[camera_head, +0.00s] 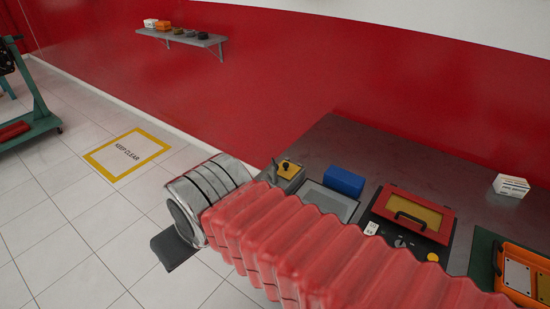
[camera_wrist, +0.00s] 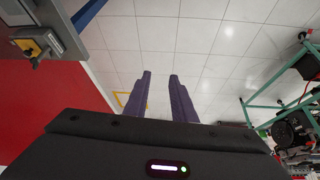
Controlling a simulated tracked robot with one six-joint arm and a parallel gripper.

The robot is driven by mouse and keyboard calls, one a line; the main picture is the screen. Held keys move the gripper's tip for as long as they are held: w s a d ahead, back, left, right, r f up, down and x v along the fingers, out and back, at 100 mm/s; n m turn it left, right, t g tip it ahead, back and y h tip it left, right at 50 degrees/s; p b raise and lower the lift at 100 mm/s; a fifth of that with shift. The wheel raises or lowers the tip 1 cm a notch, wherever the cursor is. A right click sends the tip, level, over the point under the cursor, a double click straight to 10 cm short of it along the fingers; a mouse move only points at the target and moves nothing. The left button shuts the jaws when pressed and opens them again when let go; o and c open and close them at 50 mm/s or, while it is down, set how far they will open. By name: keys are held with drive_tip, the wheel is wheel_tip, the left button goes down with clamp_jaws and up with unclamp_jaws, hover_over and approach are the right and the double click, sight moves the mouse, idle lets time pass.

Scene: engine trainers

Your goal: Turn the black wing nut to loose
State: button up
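A small grey unit with a yellow plate (camera_head: 286,168) stands at the left end of the bench in the head view. It also shows at the top left of the wrist view (camera_wrist: 28,47). A small dark part (camera_wrist: 37,57) sticks out at the plate there; it may be the black wing nut, but its shape is too small to tell. My gripper (camera_wrist: 160,76) has its two purple fingers apart with nothing between them. It points at the floor, away from the yellow plate. In the head view my arm hides the fingers.
The bench (camera_head: 345,143) carries a blue block (camera_head: 344,181), a red-framed panel (camera_head: 413,212), an orange case (camera_head: 522,268) and a white box (camera_head: 511,186). A wall shelf (camera_head: 183,39) holds small items. Green stands (camera_wrist: 268,115) are at the wrist view's right. The floor left is mostly clear.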

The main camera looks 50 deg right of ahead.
drive_tip(key=w+a+f+m+g+y, duration=0.25)
drive_tip(key=a+f+m+y, duration=0.25)
drive_tip(key=f+m+y, duration=0.3)
drive_tip(key=w+d+m+t, duration=1.2)
drive_tip(key=w+d+m, duration=0.1)
drive_tip(key=d+m, duration=0.55)
drive_tip(key=s+d+f+m+h, duration=0.2)
drive_tip(key=d+m+h, duration=0.2)
drive_tip(key=d, duration=0.3)
drive_tip(key=s+d+f+m+t+h, duration=0.1)
drive_tip(key=s+d+f+m+h, duration=0.2)
drive_tip(key=d+m+h, duration=0.2)
drive_tip(key=s+d+f+m+h, duration=0.2)
drive_tip(key=d+m+h, duration=0.3)
drive_tip(key=d, duration=0.6)
drive_tip(key=shift+s+d+f+h, duration=0.15)
drive_tip(key=shift+s+f+h, duration=0.1)
drive_tip(key=shift+h, duration=0.25)
